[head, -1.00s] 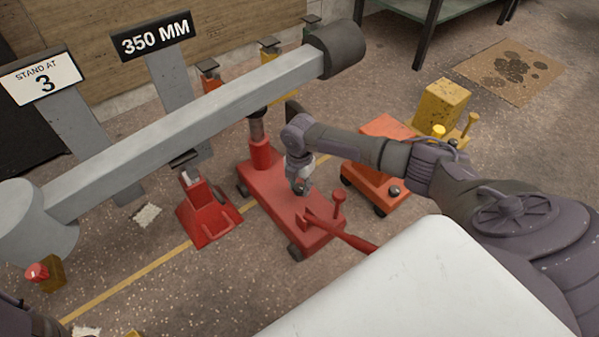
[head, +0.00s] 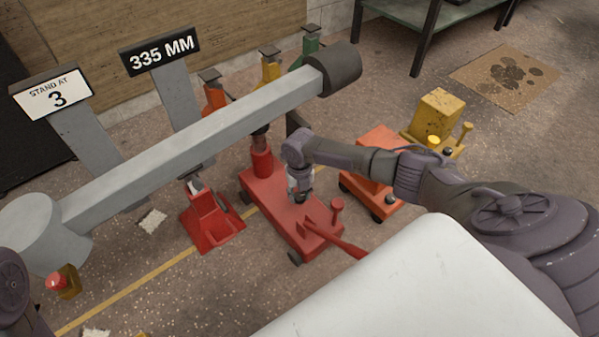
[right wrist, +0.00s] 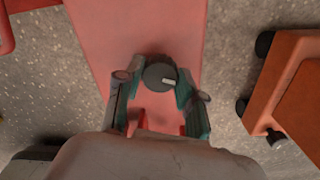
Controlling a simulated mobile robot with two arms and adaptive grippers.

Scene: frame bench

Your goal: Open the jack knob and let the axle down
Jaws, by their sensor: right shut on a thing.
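The grey axle (head: 180,150) runs diagonally across the head view, with a sign above it reading 335 MM (head: 159,52). The red jack (head: 285,205) stands under the axle, its ram upright beneath the beam. The dark jack knob (right wrist: 160,76), with a white mark, sits on the jack's red top in the right wrist view. My right gripper (right wrist: 158,88) is shut on the knob, one finger on each side; it also shows in the head view (head: 301,192). A red stand (head: 209,215) is below the axle, left of the jack. The left fingers are out of view.
An orange jack (head: 372,175) and a yellow jack (head: 438,115) stand right of the red one. Orange, yellow and green stands (head: 311,42) are behind the axle. A second sign (head: 53,93) reads STAND AT 3. A white surface (head: 420,285) fills the front.

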